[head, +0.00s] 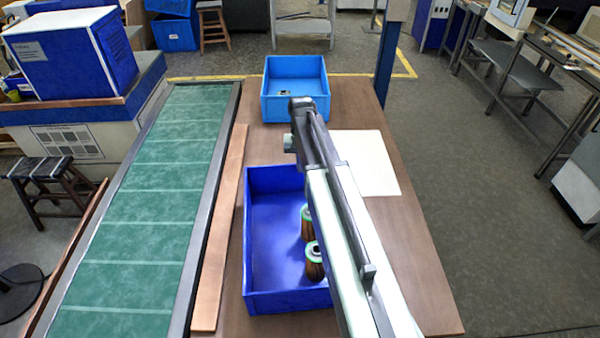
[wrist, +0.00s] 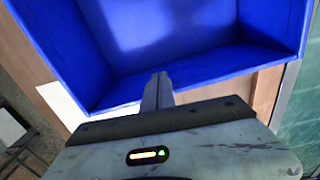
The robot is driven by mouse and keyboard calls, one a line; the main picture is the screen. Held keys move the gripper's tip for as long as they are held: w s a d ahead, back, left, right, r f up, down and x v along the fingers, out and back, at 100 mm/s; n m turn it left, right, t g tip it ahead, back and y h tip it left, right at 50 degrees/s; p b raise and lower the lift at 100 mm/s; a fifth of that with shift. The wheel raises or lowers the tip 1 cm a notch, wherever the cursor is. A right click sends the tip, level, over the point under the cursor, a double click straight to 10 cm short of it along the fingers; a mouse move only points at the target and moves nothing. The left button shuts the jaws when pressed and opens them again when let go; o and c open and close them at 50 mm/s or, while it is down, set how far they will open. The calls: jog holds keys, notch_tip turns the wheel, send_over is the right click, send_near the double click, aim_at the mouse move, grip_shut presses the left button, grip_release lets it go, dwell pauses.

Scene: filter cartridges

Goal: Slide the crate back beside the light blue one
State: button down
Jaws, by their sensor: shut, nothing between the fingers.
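The dark blue crate (head: 285,302) stands on the brown table, nearer to me than the light blue crate (head: 295,110), with a gap between them. Two cartridges with green-rimmed tops (head: 307,220) stand in its right part, partly hidden by my arm. The light blue crate holds a small dark item. In the wrist view my gripper (wrist: 160,78) is shut and empty. Its fingertips overlap the nearest wall of the dark blue crate (wrist: 62,38); I cannot tell whether they touch it. In the head view my arm hides the fingers.
A green conveyor (head: 150,210) runs along the left, with a wooden strip (head: 220,235) between it and the dark blue crate. A flat white sheet (head: 372,165) lies on the table right of my arm. The table top (head: 415,265) is bare at the right.

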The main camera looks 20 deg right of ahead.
jog(key=w+d, duration=0.4)
jog(key=w, duration=0.8)
